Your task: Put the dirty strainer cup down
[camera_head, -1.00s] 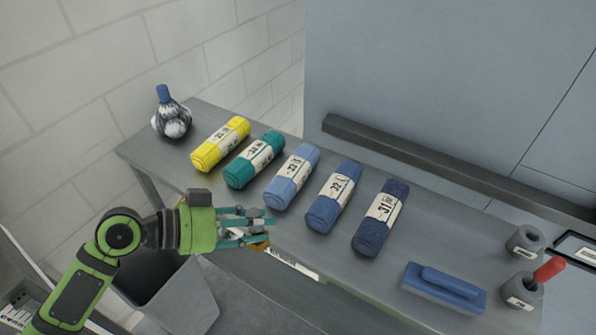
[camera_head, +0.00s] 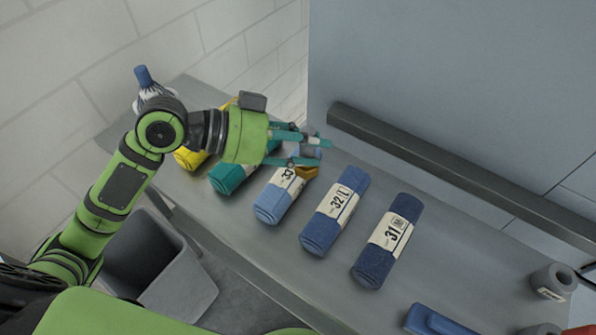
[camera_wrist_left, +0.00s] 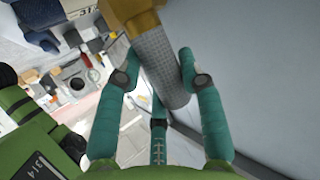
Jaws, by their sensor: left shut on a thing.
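The strainer cup, a grey mesh cylinder (camera_wrist_left: 163,72) with a brass-coloured end (camera_wrist_left: 130,15), is between the teal fingers of my left gripper (camera_wrist_left: 158,62) in the left wrist view. In the head view only its brass end (camera_head: 306,172) shows clearly; the fingers hide the rest. My left gripper (camera_head: 314,153) is shut on it and appears over the rolls on the grey table (camera_head: 400,190), in front of the light blue roll. I cannot tell its height above the table. My right gripper is not in view.
A blue block (camera_head: 432,322) and a grey holder (camera_head: 553,283) are at right. A dark ledge (camera_head: 420,155) runs along the back wall.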

